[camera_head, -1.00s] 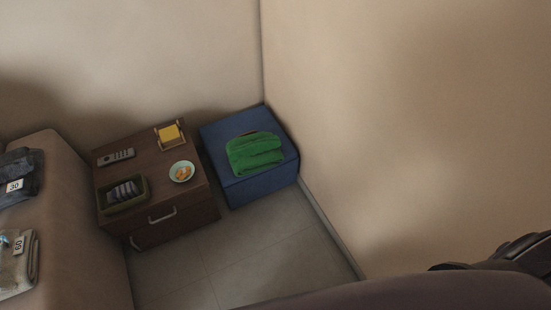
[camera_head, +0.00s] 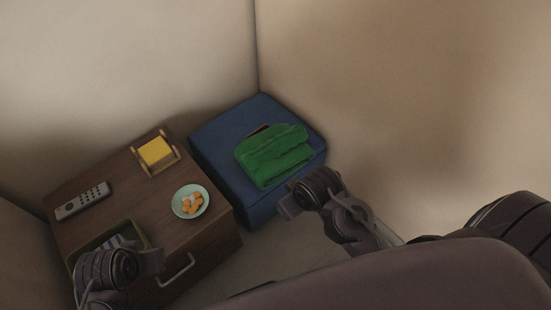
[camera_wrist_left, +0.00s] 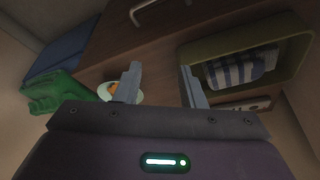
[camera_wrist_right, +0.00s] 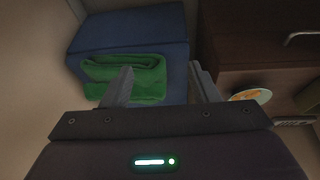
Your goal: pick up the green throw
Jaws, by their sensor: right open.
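The green throw (camera_head: 274,155) lies folded on top of a blue cube seat (camera_head: 228,128) in the corner. Something small and brown shows at its back edge. My right gripper (camera_head: 291,205) is near the front right of the blue seat, apart from the throw. In the right wrist view its fingers (camera_wrist_right: 160,88) are spread and empty, with the throw (camera_wrist_right: 125,76) beyond the left finger. My left gripper (camera_head: 150,262) is over the front of the brown cabinet. In the left wrist view its fingers (camera_wrist_left: 160,85) are spread with nothing between them, and the throw (camera_wrist_left: 50,95) shows at left.
The brown cabinet (camera_head: 100,205) stands left of the seat. On it are a remote (camera_head: 83,200), a yellow notepad in a holder (camera_head: 156,152), a bowl of orange pieces (camera_head: 190,202) and a basket with striped cloth (camera_wrist_left: 292,55). Walls close in behind and right of the seat.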

